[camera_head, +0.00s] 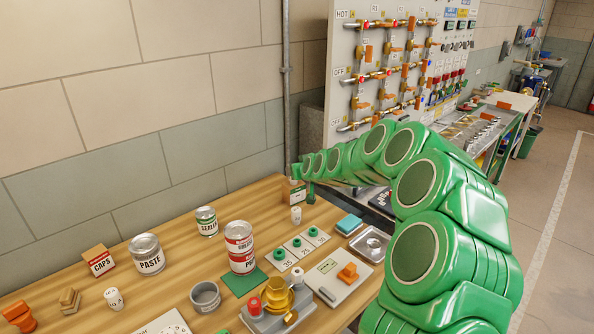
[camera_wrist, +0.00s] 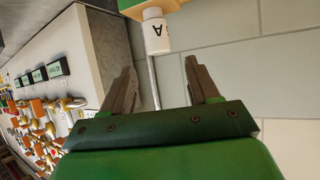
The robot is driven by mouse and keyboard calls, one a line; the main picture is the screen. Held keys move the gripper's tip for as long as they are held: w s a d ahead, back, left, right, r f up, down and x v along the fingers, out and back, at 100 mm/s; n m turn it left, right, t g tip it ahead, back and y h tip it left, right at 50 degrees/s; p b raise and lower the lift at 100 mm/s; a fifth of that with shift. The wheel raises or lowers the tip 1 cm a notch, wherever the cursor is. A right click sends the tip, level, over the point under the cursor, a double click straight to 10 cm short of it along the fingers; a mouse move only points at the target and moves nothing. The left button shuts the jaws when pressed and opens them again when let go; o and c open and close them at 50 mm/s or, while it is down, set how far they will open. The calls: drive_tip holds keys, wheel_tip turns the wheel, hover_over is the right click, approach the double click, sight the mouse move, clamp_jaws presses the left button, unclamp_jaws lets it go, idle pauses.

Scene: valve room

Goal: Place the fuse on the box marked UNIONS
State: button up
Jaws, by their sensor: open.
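My gripper (camera_wrist: 162,88) is open, its two dark fingers apart with nothing between them. In the wrist view, which is upside down, a white fuse marked A (camera_wrist: 156,34) is just beyond the fingertips. Its base meets a tan and green surface (camera_wrist: 128,4) at the top edge, which looks like a box top; most of it is cut off. In the head view, my gripper (camera_head: 297,170) is at the back of the bench by a small brown box (camera_head: 293,191) with a pale label too small to read. I cannot confirm that it says UNIONS.
A white cylinder (camera_head: 296,214) stands in front of that box; another (camera_head: 114,299) is front left. The pipe panel (camera_head: 345,60) rises behind.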

drive_tip(key=v, duration=0.7)
drive_tip(key=shift+s+d+r, duration=0.15)
drive_tip(key=shift+s, duration=0.1)
